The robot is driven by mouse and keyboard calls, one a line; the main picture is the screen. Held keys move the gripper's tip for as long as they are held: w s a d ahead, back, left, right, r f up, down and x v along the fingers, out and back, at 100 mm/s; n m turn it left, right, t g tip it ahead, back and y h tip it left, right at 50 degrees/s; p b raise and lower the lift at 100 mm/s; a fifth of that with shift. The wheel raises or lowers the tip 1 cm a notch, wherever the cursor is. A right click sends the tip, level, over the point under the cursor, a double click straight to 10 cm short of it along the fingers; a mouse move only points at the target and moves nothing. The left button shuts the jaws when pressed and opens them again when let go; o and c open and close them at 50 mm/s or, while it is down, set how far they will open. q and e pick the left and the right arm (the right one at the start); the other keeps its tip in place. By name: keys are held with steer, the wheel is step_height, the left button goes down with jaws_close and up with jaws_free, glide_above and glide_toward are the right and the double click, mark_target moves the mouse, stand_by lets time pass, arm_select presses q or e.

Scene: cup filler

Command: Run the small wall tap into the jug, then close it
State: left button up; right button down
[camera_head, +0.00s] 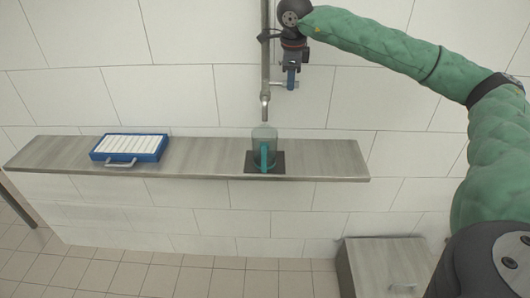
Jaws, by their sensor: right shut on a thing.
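The small wall tap is a grey vertical pipe (265,60) with a spout (265,101) pointing down. A short blue lever (291,79) stands on a grey side stem to its right. My right gripper (291,66) comes down from above and is shut on the blue lever, which is upright. A translucent teal jug (264,140) stands upright under the spout, its handle toward me. It stands on a dark square mat (250,169). I see no clear stream between spout and jug. The level inside the jug is hard to tell. My left gripper is not in view.
A grey shelf (210,158) runs along the tiled wall. A blue case (130,147) with white strips and a handle lies on its left part. The shelf right of the jug is clear. A grey cabinet (385,255) stands below at the right.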

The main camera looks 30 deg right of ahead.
steer(key=shift+w+d+r+n, duration=0.15)
steer(key=shift+w+r+n, duration=0.1)
steer(key=shift+n, duration=0.25)
steer(key=shift+w+d+f+b, duration=0.1)
steer(key=shift+b, duration=0.35)
steer(key=shift+r, duration=0.2)
steer(key=c, duration=1.5)
jaws_free()
steer(key=o, duration=0.4)
steer(key=shift+w+f, duration=0.2)
steer(key=shift+f, duration=0.05)
steer(key=shift+c, duration=0.2)
steer(key=shift+s, duration=0.1)
